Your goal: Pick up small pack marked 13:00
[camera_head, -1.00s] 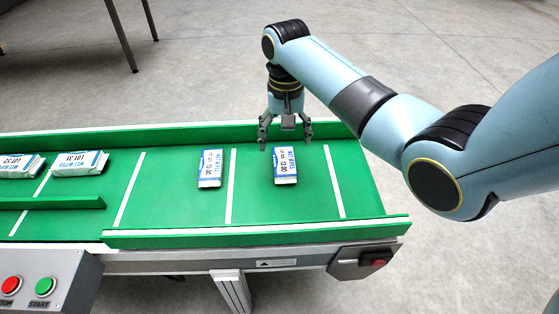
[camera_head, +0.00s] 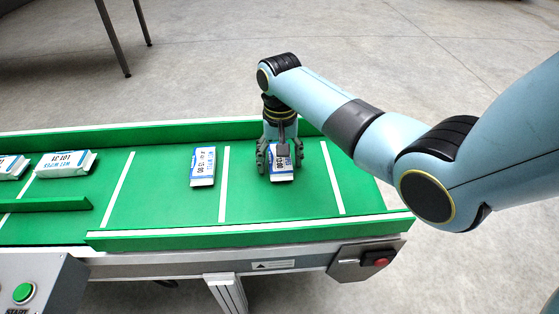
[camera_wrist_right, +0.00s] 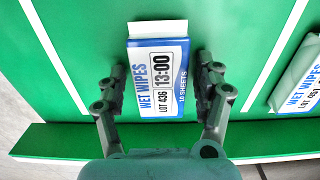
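The small pack marked 13:00 (camera_wrist_right: 158,75) lies flat on the green belt, white and blue with "WET WIPES" and "LOT 436" on its label. In the head view the same pack (camera_head: 281,173) is partly covered by my right gripper (camera_head: 280,158). In the right wrist view my right gripper (camera_wrist_right: 162,92) is open, one finger on each side of the pack, with narrow green gaps showing beside it. My left gripper is not in view.
Another small pack (camera_head: 203,166) lies to the left, across a white line; it also shows in the wrist view (camera_wrist_right: 298,85). Larger packs (camera_head: 65,163) lie farther left. Green side walls (camera_head: 250,233) edge the belt. A button box (camera_head: 40,285) stands front left.

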